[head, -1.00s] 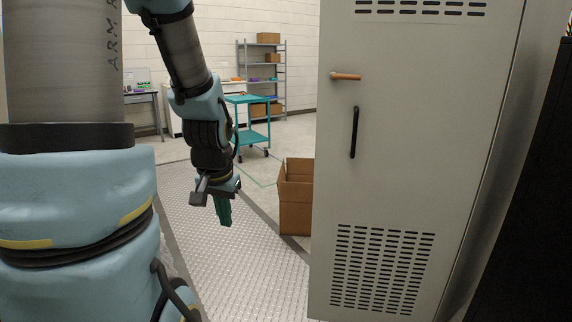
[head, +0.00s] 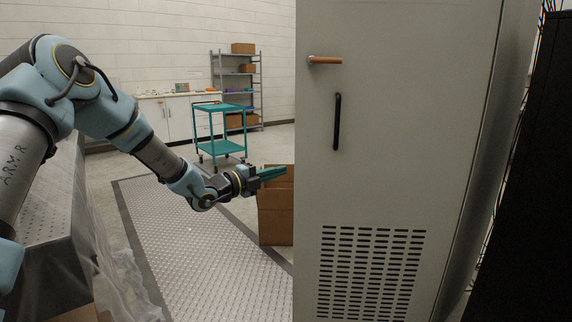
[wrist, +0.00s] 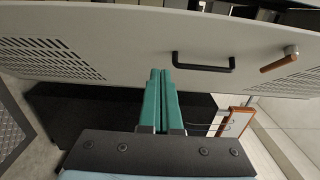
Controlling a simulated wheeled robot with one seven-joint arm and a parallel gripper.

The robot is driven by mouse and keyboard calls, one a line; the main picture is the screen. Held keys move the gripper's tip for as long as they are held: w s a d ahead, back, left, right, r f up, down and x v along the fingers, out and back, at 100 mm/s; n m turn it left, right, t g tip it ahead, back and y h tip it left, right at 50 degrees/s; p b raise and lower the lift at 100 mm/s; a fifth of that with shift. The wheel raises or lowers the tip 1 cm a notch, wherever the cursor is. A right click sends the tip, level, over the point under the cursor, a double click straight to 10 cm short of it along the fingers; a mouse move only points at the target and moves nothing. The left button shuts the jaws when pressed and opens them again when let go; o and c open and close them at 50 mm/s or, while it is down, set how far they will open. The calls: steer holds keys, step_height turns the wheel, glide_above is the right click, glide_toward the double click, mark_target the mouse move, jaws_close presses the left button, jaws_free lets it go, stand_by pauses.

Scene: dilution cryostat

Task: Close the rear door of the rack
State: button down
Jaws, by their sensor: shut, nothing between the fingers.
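The rack's rear door (head: 395,120) is a tall light-grey panel filling the right half of the head view. It has a black bar handle (head: 337,122), a copper-coloured lever (head: 325,60) and vent slots. It stands open, with cables showing past its right edge. In the wrist view the door (wrist: 130,50) crosses the top, with its handle (wrist: 203,65) and lever (wrist: 279,60) right of my fingers. My gripper (head: 285,170) is shut and empty, its green fingers pointing at the door's left side. In the wrist view the fingertips (wrist: 161,73) overlap the door's face; contact is unclear.
A cardboard box (head: 275,212) stands on the floor just left of the door, below my gripper. A teal cart (head: 220,130) and shelving (head: 237,85) are farther back. A dark cabinet (head: 525,190) is at the far right. The metal floor plate (head: 195,235) is clear.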

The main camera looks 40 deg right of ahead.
steer(key=d+p, duration=0.1)
steer(key=d, duration=0.2)
steer(key=w+d+p, duration=0.1)
steer(key=d, duration=0.3)
steer(key=d+p, duration=0.1)
steer(key=d, duration=0.3)
steer(key=shift+w+p, duration=0.15)
steer(key=shift+p, duration=0.15)
steer(key=shift+w+d, duration=0.4)
steer(key=shift+d, duration=0.2)
